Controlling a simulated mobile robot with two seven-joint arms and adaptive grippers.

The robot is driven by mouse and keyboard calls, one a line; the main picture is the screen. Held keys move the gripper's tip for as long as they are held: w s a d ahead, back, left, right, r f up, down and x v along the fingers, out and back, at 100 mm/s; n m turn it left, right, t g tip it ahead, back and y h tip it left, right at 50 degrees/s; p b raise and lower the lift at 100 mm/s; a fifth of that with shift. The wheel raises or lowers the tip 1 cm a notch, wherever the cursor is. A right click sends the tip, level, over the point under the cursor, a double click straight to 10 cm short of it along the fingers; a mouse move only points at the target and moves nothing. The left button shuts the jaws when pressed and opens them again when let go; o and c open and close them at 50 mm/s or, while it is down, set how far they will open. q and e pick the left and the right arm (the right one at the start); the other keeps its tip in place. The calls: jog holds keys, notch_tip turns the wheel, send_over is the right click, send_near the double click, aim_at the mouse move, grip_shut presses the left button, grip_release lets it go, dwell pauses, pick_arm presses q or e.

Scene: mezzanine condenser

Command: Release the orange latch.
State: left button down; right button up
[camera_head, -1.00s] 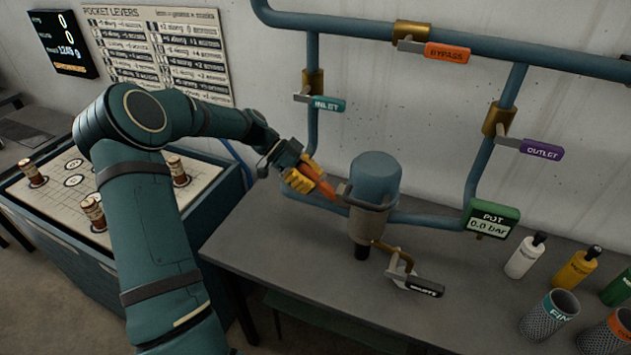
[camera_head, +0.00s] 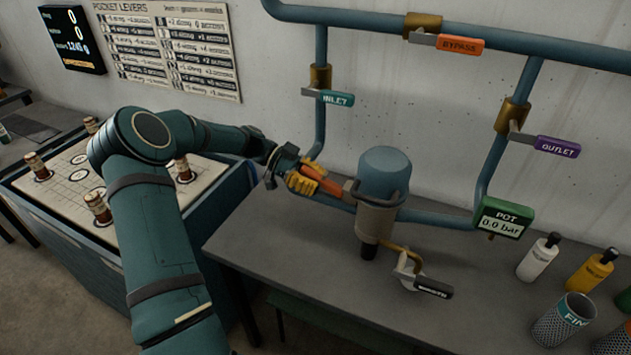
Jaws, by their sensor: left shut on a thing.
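The orange latch (camera_head: 326,186) is a short lever on the left side of the filter pot (camera_head: 383,182), at the collar below its blue-grey dome. My left gripper (camera_head: 308,181), with yellow fingers, comes in from the left and is shut on the latch. The fingers hide part of the latch's outer end. The latch's inner end meets the collar (camera_head: 378,200) of the pot. My right gripper is not in view.
Blue pipes carry the bypass (camera_head: 460,45), inlet (camera_head: 335,98) and outlet (camera_head: 557,147) handles. A gauge (camera_head: 501,217) reads 0.0 bar. A drain handle (camera_head: 433,288) juts out below the pot. Bottles and mesh cylinders (camera_head: 563,325) stand at the right.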

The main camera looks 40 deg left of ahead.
pick_arm(q)
jog(key=c, duration=0.8)
grip_release()
jog(key=shift+d+f, duration=0.1)
jog(key=shift+f, duration=0.05)
jog(key=v, duration=1.2)
